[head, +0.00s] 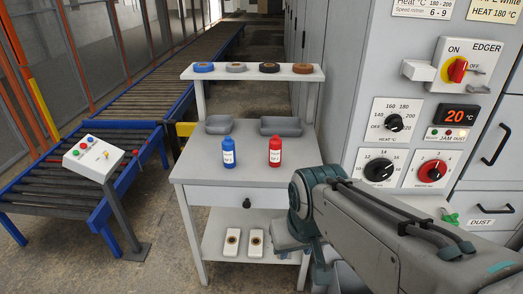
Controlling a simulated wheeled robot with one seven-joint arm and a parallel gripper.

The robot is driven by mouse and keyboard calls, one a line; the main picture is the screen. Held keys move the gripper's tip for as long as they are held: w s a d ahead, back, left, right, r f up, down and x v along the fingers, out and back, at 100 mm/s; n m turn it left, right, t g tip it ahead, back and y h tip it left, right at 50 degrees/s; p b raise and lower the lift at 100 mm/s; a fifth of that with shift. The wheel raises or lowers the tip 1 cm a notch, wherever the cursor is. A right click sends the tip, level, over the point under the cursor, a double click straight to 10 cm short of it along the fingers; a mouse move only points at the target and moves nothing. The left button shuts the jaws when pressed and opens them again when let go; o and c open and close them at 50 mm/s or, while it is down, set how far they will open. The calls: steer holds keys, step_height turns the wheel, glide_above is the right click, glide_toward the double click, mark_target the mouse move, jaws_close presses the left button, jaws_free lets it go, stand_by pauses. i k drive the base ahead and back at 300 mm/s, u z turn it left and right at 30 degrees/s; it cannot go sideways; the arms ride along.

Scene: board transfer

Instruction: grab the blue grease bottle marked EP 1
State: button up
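The blue bottle (228,151) stands upright on the top of a grey workbench (262,174), left of its middle. It has a white label; its small print is too small to read with certainty. A red bottle (275,151) of similar shape stands upright to its right, also with a white label. My arm reaches in from the lower right, with its joint in front of the bench's right front corner. My gripper cannot be made out in this view. Nothing touches the blue bottle.
Two grey trays (281,126) sit behind the bottles. A raised shelf (254,75) holds several tape rolls. A roller conveyor (75,180) and a button box (94,153) stand left. The edger machine (404,150) stands right. The bench's left front is clear.

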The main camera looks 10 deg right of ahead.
mark_target(229, 153)
steer(key=u, duration=0.25)
steer(key=i, duration=1.4)
steer(key=z, duration=1.2)
